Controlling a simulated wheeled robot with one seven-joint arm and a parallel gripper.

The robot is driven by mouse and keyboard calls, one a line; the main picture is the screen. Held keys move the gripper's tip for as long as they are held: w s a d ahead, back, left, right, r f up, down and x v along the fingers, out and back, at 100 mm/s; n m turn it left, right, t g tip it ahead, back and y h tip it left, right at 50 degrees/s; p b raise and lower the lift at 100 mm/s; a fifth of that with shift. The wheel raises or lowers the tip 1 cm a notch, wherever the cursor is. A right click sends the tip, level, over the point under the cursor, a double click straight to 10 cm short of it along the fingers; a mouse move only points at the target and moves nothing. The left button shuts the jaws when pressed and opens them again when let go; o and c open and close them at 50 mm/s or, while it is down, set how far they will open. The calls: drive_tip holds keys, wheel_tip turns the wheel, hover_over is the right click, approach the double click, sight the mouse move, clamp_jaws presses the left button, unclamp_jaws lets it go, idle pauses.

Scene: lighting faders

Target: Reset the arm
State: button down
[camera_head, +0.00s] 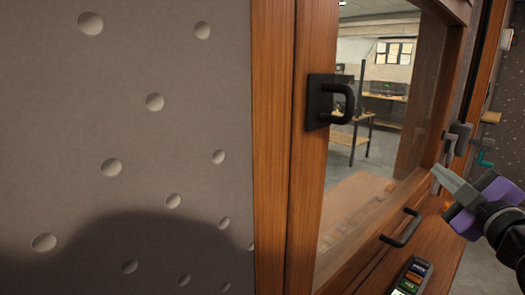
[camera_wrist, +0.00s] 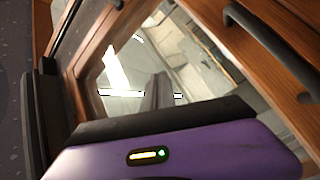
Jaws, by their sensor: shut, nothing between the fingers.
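My gripper (camera_head: 436,169) is at the right of the head view, with a purple body and grey fingers. Its fingers are shut with nothing between them. It is in front of the wooden window frame, near its lower right part, and I cannot tell whether it touches anything. In the wrist view the purple body of my gripper fills the bottom, and the fingertips are not clearly seen there.
A black handle (camera_head: 333,101) is on the wooden frame (camera_head: 275,130). A teal lever (camera_head: 484,156) is at the right. A grey dimpled wall (camera_head: 120,130) fills the left.

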drive_tip(key=s+a+f+m+h, duration=0.1)
drive_tip(key=s+a+f+m, duration=0.2)
drive_tip(key=s+f+m, duration=0.2)
drive_tip(key=s+a+f+m+t+h, duration=0.1)
drive_tip(key=s+a+f+m+h, duration=0.1)
drive_tip(key=s+f+m, duration=0.3)
drive_tip(key=s+a+f+m+h, duration=0.1)
drive_tip(key=s+a+f+m, duration=0.3)
drive_tip(key=s, duration=0.3)
drive_tip(key=shift+a+f+m, duration=0.4)
drive_tip(key=shift+a+f, duration=0.05)
drive_tip(key=shift+f, duration=0.2)
drive_tip(key=s+a+f+n+g+y, duration=0.1)
drive_tip(key=s+a+f+y, duration=0.1)
drive_tip(key=s, duration=0.6)
drive_tip(key=s+a+f+n+g+y, duration=0.1)
drive_tip(key=s+a+f+g+y, duration=0.1)
drive_tip(key=s+a+f, duration=0.2)
drive_tip(key=s+a+f+n+g+y, duration=0.1)
drive_tip(key=s+a+f+n+y, duration=0.1)
drive_tip(key=s+f, duration=0.6)
drive_tip(key=s+a, duration=0.1)
drive_tip(key=s, duration=0.5)
drive_tip(key=shift+a+f+g, duration=0.2)
drive_tip(key=shift+a+g, duration=0.05)
drive_tip(key=shift+g, duration=0.15)
